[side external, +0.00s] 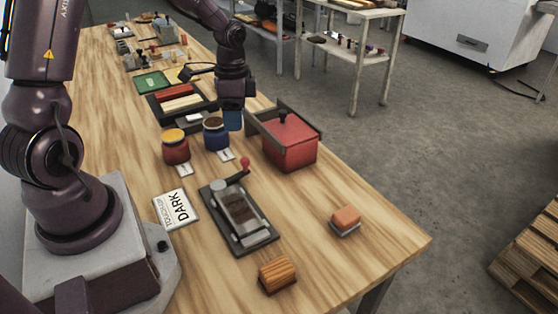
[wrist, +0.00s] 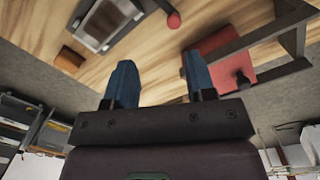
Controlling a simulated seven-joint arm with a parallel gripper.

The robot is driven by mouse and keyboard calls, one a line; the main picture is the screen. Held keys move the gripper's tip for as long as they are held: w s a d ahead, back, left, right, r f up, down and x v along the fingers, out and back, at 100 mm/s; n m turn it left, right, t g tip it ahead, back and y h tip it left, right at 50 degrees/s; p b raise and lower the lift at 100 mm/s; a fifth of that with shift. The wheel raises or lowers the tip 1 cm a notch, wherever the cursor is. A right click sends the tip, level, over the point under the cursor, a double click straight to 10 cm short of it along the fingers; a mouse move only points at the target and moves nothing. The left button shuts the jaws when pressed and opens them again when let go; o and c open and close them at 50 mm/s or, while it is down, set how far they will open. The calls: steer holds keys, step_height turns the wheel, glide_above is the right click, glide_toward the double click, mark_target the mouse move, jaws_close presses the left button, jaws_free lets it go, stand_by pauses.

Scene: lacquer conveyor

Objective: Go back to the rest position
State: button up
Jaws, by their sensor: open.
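My gripper (side external: 232,121) hangs over the table, behind the blue jar and left of the red box. In the wrist view its two blue fingers (wrist: 159,72) stand apart with nothing between them. A hand-lever device (side external: 240,215) with a red ball handle stands nearer the camera. No rest position is marked in view.
A red jar (side external: 175,150) and a blue jar (side external: 216,137) stand close to my gripper. A DARK card (side external: 175,209), an orange block (side external: 346,219) and a ridged wooden block (side external: 277,274) lie nearer. Dark trays (side external: 181,102) and a green mat (side external: 152,81) lie behind.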

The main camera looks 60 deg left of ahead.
steer(key=s+d+r+n+t, duration=0.3)
steer(key=s+d+r, duration=0.3)
steer(key=r, duration=0.3)
steer(key=s+d+r+n+t, duration=0.2)
steer(key=s+d+r+t, duration=0.1)
steer(key=s+d+r, duration=0.4)
steer(key=shift+r+n, duration=0.4)
steer(key=shift+r, duration=0.55)
